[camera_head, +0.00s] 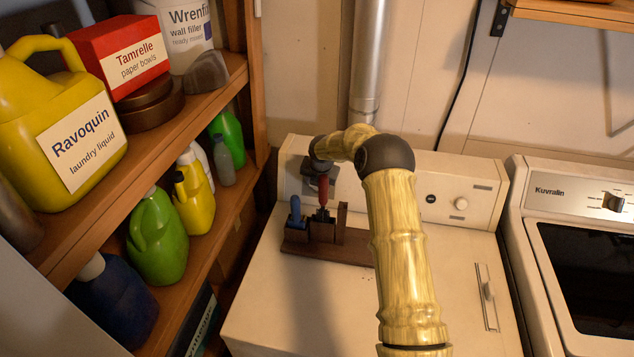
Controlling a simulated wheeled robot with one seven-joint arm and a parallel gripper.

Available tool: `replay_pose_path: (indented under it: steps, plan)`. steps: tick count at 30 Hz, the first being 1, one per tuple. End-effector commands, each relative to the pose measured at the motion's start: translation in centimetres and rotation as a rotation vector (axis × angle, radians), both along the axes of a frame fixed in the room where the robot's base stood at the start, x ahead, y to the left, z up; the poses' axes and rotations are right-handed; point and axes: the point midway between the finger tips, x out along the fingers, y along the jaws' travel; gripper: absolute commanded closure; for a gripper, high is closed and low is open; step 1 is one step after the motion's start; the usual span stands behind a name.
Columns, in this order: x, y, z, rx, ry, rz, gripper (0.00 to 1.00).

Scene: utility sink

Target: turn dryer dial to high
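The white machine in the middle, which I take to be the dryer (260,305), has a raised control panel (408,190) at its back. A small round pale knob (461,203) sits on the right part of that panel, with a small dark round mark to its left. My arm reaches over the machine and bends left. My dark gripper (319,172) is at the left part of the panel. Its fingers cannot be made out, and it may hide a dial there. I cannot tell whether it touches the panel.
A dark wooden rack (355,250) with a blue-handled tool (295,211) and a red-handled tool (323,192) stands just in front of my gripper. Shelves with bottles (212,82) rise at left. A Kuvralin machine (580,187) with its own dial (613,201) stands at right.

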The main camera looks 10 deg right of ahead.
Motion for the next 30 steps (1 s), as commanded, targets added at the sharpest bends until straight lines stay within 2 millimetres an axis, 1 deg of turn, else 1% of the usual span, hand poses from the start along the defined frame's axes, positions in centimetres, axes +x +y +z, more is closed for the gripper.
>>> replay_pose_path:
  steps: [1,5,6,9,17,22,26,30]
  plan:
    - [-0.2,0.3,-0.2,0.002,0.008,0.003,0.73]
    - [-0.2,0.4,-0.2,0.001,0.009,0.004,0.73]
    - [-0.2,0.4,-0.2,0.001,0.009,0.005,0.48]
    - [-0.2,0.5,-0.2,0.000,0.008,0.005,0.30]
    - [-0.1,0.3,-0.1,-0.001,0.004,0.004,0.30]
    - [-0.3,0.3,0.5,-0.001,0.003,0.004,0.30]
    - [-0.9,0.3,1.7,0.000,0.000,0.004,0.30]
    - [-1.8,0.3,3.7,-0.001,0.001,0.003,0.30]
